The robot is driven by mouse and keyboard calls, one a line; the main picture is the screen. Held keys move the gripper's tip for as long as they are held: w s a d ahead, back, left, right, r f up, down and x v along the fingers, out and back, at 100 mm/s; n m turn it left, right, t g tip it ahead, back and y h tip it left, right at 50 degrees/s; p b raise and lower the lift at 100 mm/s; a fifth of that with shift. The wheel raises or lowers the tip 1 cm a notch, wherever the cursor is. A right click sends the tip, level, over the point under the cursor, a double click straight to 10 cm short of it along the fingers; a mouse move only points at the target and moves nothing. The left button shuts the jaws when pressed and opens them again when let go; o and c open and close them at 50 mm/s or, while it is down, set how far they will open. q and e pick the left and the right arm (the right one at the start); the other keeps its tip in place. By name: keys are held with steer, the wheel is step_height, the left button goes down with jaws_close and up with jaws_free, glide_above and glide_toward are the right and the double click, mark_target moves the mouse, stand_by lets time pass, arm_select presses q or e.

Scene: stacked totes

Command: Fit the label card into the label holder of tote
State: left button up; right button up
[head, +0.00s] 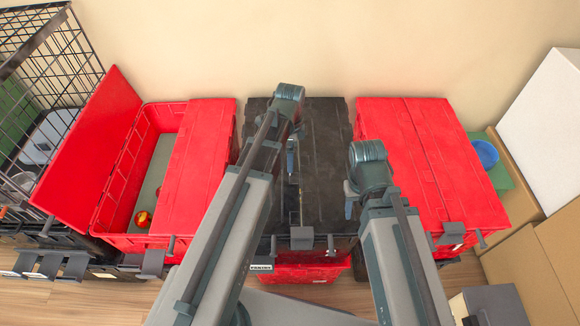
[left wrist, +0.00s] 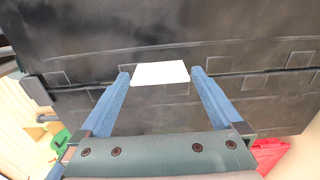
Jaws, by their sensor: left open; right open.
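A plain white label card (left wrist: 160,73) shows in the left wrist view, against the black lid of the middle tote (head: 335,150). My left gripper (left wrist: 161,75) is open, with one blue finger on each side of the card and small gaps to both edges. I cannot tell how far the fingertips are above the lid. In the head view my left arm hides the card. My right gripper (head: 350,200) is open and empty over the right side of the black lid. A printed white label (head: 261,267) is on the front below the black lid; no empty holder is clear.
An open red tote (head: 118,195) stands at the left, with a small orange-red item (head: 143,219) inside. A shut red tote (head: 430,160) stands at the right. Cardboard boxes (head: 545,250) and a wire cage (head: 50,70) bound the sides. A wall stands behind.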

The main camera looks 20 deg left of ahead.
arm_select(q)
steer(key=shift+f, duration=0.5)
arm_select(e)
steer(key=shift+f, duration=0.5)
arm_select(q)
steer(key=shift+r, duration=0.1)
arm_select(e)
steer(key=shift+r, duration=0.15)
arm_select(q)
steer(key=shift+c, duration=0.3)
